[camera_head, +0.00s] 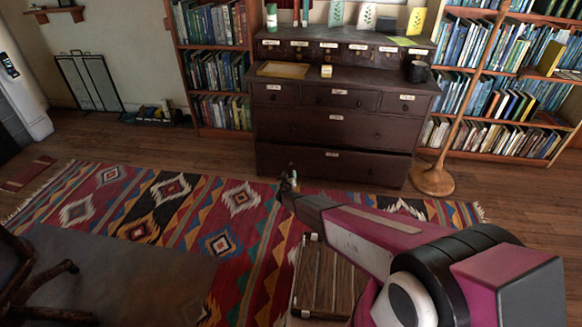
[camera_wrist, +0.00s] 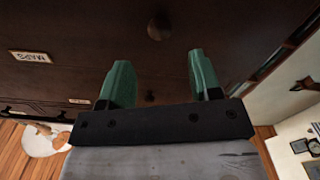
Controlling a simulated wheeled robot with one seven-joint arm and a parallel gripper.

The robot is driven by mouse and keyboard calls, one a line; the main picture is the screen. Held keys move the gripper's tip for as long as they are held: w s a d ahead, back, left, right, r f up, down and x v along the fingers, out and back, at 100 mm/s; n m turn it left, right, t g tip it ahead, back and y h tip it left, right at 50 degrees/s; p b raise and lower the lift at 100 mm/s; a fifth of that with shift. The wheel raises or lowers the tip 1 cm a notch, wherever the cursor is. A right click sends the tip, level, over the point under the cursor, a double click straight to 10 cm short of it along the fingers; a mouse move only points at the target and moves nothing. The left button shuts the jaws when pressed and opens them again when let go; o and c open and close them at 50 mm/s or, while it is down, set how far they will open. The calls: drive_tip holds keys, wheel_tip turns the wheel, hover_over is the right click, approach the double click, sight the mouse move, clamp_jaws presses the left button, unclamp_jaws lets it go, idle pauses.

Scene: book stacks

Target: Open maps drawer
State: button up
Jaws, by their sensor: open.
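The dark wooden chest of drawers (camera_head: 330,130) stands at the back. Its lowest, wide drawer (camera_head: 345,170) carries a small white label (camera_head: 332,154). In the wrist view, which looks upside down, a label reading MAPS (camera_wrist: 30,57) sits on the nearest drawer front, with a round dark knob (camera_wrist: 158,28) to its right. My gripper (camera_head: 288,180) is low in front of the chest's left part. In the wrist view its two green fingers (camera_wrist: 160,82) are apart and empty. The knob lies beyond their tips. A dark band runs along the lowest drawer's top edge.
A wooden stand (camera_head: 435,180) is right of the chest. Bookshelves (camera_head: 213,75) flank it. A patterned rug (camera_head: 180,215) covers the floor in front. A dark chair (camera_head: 35,280) is at lower left.

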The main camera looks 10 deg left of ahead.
sight(291, 166)
drive_tip(key=w, duration=0.8)
drive_tip(key=shift+w, duration=0.4)
